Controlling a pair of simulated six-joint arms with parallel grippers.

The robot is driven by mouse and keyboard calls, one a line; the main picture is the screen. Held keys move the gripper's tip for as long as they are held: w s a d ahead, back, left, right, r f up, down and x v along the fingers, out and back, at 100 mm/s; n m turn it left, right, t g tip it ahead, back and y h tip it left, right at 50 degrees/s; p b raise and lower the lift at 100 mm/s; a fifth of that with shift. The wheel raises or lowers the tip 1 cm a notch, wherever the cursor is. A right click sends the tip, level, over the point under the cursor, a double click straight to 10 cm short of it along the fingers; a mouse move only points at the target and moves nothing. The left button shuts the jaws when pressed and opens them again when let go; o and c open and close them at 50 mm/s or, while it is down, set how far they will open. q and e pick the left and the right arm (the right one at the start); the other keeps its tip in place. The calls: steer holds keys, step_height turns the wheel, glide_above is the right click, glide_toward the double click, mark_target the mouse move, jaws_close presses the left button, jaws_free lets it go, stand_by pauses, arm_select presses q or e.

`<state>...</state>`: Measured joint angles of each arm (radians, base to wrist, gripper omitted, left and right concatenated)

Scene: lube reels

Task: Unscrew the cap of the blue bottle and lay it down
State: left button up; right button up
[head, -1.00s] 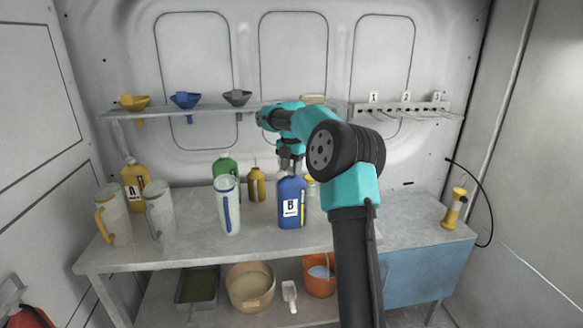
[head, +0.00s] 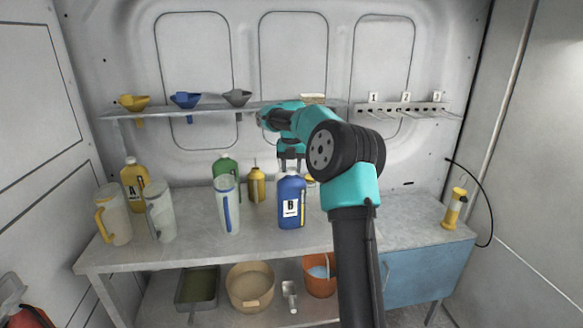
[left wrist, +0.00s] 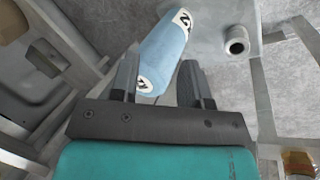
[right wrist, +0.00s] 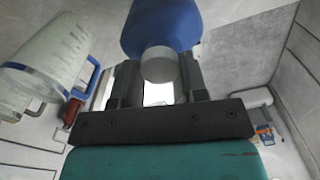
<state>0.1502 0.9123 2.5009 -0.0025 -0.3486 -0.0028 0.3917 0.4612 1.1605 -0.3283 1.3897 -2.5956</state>
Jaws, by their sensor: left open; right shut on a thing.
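The blue bottle (head: 292,212) with a white "B" label stands upright on the workbench. My right gripper (head: 291,163) is above it, at its neck. The right wrist view shows the bottle's blue body (right wrist: 160,25) and the pale round cap (right wrist: 158,66) between my right fingers, which are shut on it. The cap is mostly hidden by the gripper in the head view. I cannot tell if the cap is loose. My left gripper (left wrist: 158,82) is open and shows only in the left wrist view. A light blue labelled cylinder (left wrist: 164,52) lies beyond its fingers, apparently not held.
A clear jug with a blue handle (head: 228,205) stands left of the blue bottle. Yellow (head: 135,186) and green (head: 226,166) bottles stand farther left. A shelf with funnels (head: 186,100) runs behind. The bench top (head: 420,210) is clear at right, before a yellow pump (head: 454,208).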

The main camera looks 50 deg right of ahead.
mark_target(292, 169)
steer(key=shift+f+n, duration=0.15)
steer(key=shift+n, duration=0.45)
steer(key=o, duration=1.3)
steer(key=shift+r, duration=0.2)
steer(key=shift+r, duration=2.4)
